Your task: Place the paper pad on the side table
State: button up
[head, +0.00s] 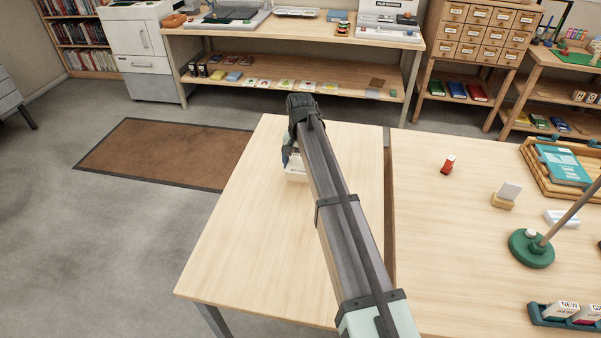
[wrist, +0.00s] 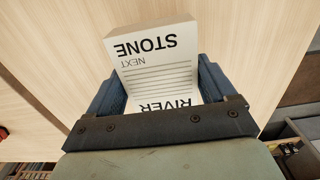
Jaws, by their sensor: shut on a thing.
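The paper pad (wrist: 158,72) is a white block with lines and the dark words STONE, NEXT and RIVER on its face. My gripper (wrist: 160,90) is shut on it, with a blue finger on each side. In the head view the pad (head: 296,173) shows only in part, because my arm and gripper (head: 290,158) cover the rest. It is over the far part of the light wooden side table (head: 245,245). I cannot tell whether the pad touches the tabletop.
A second wooden table (head: 440,230) stands to the right, across a narrow gap. It holds a red item (head: 448,165), a card holder (head: 504,195), a wooden tray (head: 535,178) and a green round base (head: 531,248). The side table's near left is clear.

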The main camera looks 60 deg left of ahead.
aim_at(300, 162)
jog(key=shift+f, duration=1.95)
jog(key=shift+f, duration=0.1)
jog(key=o, duration=0.9)
jog(key=shift+o, duration=0.2)
notch_tip(300, 162, up, 12)
jog(key=shift+r, duration=0.1)
